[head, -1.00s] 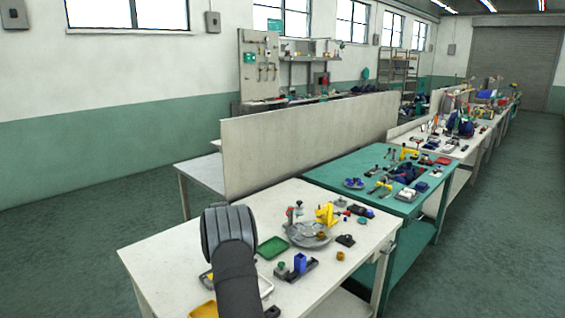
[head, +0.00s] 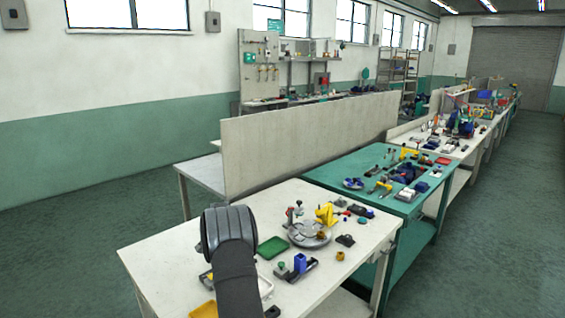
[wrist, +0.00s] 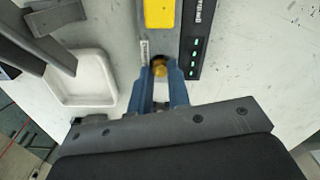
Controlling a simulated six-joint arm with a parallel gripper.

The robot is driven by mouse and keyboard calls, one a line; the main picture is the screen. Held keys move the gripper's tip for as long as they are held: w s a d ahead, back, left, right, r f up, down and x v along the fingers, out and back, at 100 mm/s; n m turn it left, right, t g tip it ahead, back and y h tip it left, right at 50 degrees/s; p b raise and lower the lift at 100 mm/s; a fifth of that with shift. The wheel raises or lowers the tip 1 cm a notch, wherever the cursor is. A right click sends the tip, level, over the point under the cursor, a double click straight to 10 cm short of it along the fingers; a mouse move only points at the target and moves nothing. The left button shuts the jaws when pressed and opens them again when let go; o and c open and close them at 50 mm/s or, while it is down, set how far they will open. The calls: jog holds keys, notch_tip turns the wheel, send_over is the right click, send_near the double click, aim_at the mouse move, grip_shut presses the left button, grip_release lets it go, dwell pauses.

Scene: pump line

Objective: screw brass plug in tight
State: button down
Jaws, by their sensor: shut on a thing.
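In the wrist view the two blue fingers of my gripper (wrist: 160,88) are closed around the brass plug (wrist: 160,69). The plug shows as a small golden round piece between the fingertips. It lies at a dark opening in a grey body (wrist: 148,47) below a yellow block (wrist: 159,13). How deep the plug sits in the opening cannot be told. In the head view my own arm hides my gripper and the plug.
A black strip with green lights (wrist: 197,45) stands close right of the fingers. A white tray (wrist: 106,79) is left. On the white bench (head: 170,255) are a green tray (head: 271,247), a round plate (head: 297,238) with parts, and a blue block (head: 300,260).

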jog(key=m, duration=0.5)
jog(key=shift+m, duration=0.4)
jog(key=m, duration=0.7)
jog(key=shift+m, duration=1.2)
jog(key=m, duration=0.4)
jog(key=shift+m, duration=0.3)
